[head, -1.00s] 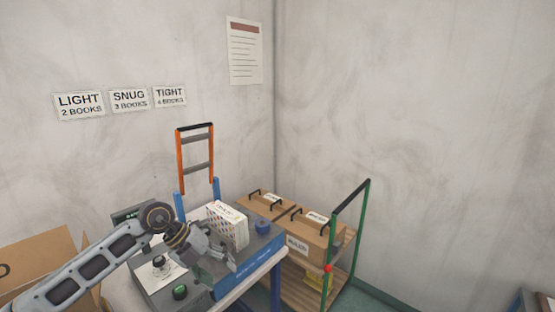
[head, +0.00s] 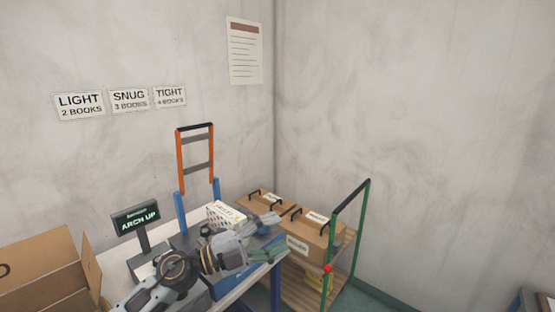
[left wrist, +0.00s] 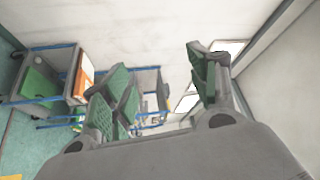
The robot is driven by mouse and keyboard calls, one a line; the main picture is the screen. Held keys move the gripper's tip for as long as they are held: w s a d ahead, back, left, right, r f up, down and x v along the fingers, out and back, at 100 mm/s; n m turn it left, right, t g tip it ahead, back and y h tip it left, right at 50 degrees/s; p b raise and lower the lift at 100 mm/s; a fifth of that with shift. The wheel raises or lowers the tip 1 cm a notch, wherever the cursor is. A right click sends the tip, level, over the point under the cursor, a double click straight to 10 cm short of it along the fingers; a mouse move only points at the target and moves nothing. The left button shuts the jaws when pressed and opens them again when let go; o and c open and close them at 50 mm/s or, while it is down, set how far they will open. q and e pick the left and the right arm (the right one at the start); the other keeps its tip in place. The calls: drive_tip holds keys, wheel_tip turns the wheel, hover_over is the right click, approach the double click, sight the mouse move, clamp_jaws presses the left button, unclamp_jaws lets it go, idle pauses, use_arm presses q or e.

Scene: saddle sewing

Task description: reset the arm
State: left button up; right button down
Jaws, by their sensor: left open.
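My left gripper (head: 276,234) is open and empty. In the head view it points right over the front right part of the worktable, in front of a white patterned box (head: 226,212). In the left wrist view my left gripper (left wrist: 160,92) shows its green-padded fingers spread wide with nothing between them. My left forearm hides much of the table top. My right gripper is in neither view.
A small display (head: 136,219) reading "ARCH UP" stands on the table's left. An open cardboard box (head: 45,268) is at the far left. A cart with a green handle (head: 354,225) and brown cases (head: 315,229) stands to the right. An orange-and-blue frame (head: 180,155) rises behind.

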use_arm(q)
drive_tip(key=w+a+n+t+y, duration=0.5)
drive_tip(key=a+n+t+y, duration=0.65)
drive_tip(key=n, duration=0.55)
drive_tip(key=s+a+f+n+g+y, duration=0.2)
drive_tip(key=a+f+n+y, duration=0.2)
drive_tip(key=f, duration=0.4)
drive_tip(key=s+a+f+n+g+y, duration=0.2)
drive_tip(key=a+f+n+y, duration=0.25)
drive_tip(key=f, duration=0.35)
drive_tip(key=s+a+f+n+g+h, duration=0.1)
drive_tip(key=s+f+g, duration=0.6)
drive_tip(key=s, duration=0.4)
drive_tip(key=s+f+g, duration=0.4)
drive_tip(key=s+f, duration=0.6)
drive_tip(key=s, duration=0.1)
wheel_tip(320, 180, down, 33)
drive_tip(key=s+g, duration=0.1)
drive_tip(key=s, duration=0.2)
drive_tip(key=s+a+f, duration=0.2)
drive_tip(key=s+f, duration=0.7)
drive_tip(key=s, duration=0.2)
drive_tip(key=s+a+f+g, duration=0.1)
drive_tip(key=s+a+f, duration=0.1)
drive_tip(key=s+f, duration=0.8)
drive_tip(key=shift+s+a+f, duration=0.2)
drive_tip(key=shift+s+f, duration=0.05)
drive_tip(key=shift+s, duration=0.15)
drive_tip(key=shift+g, duration=0.25)
